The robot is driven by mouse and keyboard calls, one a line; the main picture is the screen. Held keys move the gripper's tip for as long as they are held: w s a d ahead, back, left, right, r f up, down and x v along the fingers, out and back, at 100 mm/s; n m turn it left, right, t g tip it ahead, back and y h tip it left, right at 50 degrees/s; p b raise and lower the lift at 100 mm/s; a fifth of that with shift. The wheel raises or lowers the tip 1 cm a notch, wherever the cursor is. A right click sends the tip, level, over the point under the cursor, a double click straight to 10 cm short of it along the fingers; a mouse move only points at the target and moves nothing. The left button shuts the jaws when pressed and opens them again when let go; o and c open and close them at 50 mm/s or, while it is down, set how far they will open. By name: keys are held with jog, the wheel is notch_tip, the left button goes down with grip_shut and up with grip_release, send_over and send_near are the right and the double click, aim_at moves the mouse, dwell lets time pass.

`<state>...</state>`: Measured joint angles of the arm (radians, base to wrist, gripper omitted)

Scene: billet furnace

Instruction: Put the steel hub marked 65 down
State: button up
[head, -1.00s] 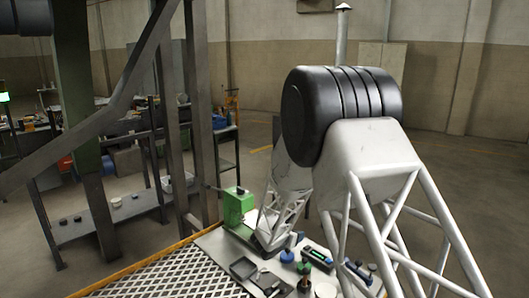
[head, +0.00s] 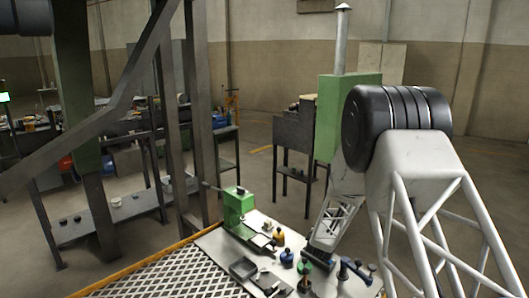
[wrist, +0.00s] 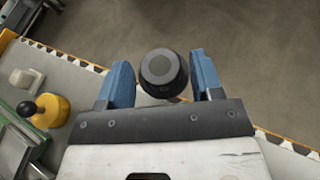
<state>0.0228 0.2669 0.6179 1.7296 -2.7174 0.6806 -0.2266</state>
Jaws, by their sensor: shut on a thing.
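In the wrist view my gripper (wrist: 163,78) has its two blue fingers on either side of a dark round hub (wrist: 163,70), closed on its sides. The hub's flat round face with a lighter centre faces the camera; no number can be read on it. Bare floor shows behind the hub, beyond the striped edge of the bench top. In the head view my arm's lattice link reaches down to the right part of the bench (head: 215,241), and I cannot make out the gripper or the hub there.
A green device (head: 238,208) stands at the bench's back left. A yellow piece with a black knob (wrist: 45,108) lies left of my gripper in the wrist view. A dark tray (head: 243,268) and several small tools crowd the front. A green cabinet (head: 345,110) with a chimney stands behind.

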jog(key=shift+d, duration=0.25)
jog(key=shift+a, duration=0.1)
dwell(0.3)
jog(key=s+a+r+y, duration=0.1)
jog(key=s+a+r, duration=0.15)
jog(key=a, duration=0.75)
jog(key=s+a+r, duration=0.2)
jog(key=s+a, duration=0.1)
jog(key=a, duration=0.6)
notch_tip(320, 180, up, 3)
jog(key=n, duration=0.1)
send_over(242, 273)
jog(key=shift+f+t+y, duration=0.2)
jog(key=shift+t+y, duration=0.1)
jog(key=shift+w+f, duration=0.1)
jog(key=shift+f, duration=3)
jog(key=shift+f, duration=0.15)
